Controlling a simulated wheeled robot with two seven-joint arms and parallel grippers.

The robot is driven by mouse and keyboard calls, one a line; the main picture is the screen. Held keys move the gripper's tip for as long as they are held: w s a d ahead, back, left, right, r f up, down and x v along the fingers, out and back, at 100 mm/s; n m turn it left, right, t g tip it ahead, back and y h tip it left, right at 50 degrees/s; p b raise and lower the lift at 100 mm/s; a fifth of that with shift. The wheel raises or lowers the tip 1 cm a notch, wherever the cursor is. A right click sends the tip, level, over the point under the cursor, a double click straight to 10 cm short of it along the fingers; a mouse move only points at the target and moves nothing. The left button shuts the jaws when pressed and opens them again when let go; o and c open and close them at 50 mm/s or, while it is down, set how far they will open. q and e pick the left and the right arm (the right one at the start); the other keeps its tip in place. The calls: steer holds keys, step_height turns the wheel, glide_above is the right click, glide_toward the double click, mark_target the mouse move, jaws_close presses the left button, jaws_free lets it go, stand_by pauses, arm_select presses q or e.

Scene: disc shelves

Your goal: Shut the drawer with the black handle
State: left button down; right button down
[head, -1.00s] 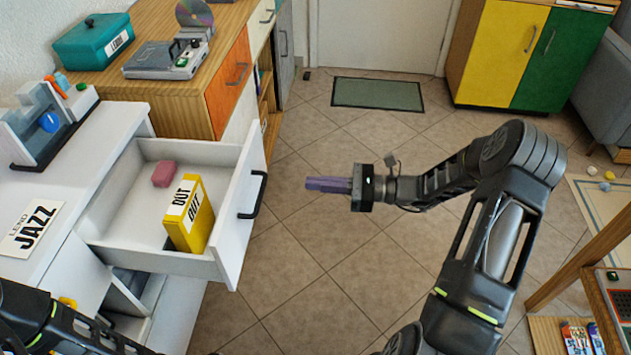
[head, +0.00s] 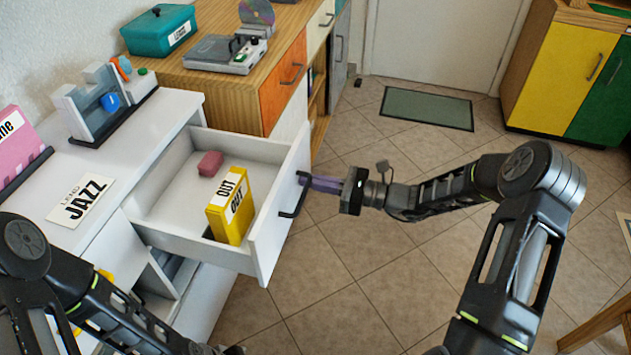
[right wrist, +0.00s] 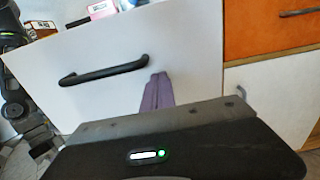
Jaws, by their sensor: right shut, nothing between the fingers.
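The white drawer (head: 283,215) with the black handle (head: 294,196) is pulled out of the white cabinet. A yellow box marked OUT (head: 231,206) and a pink block (head: 210,163) are inside it. My right gripper (head: 312,182) is shut and empty, its purple fingers level with the handle at the drawer front. In the right wrist view the fingers (right wrist: 156,90) point at the white front just right of the black handle (right wrist: 104,71). Contact cannot be told for certain. My left arm is at the lower left of the head view; its gripper is not clearly visible.
An orange drawer (head: 283,82) in the wooden cabinet is beyond the open drawer. The white top (head: 95,165) holds a JAZZ card (head: 80,200) and a clear organiser (head: 98,103). The tiled floor (head: 370,275) right of the drawer is clear.

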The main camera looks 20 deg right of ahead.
mark_target(207, 166)
steer(key=shift+w+a, duration=0.1)
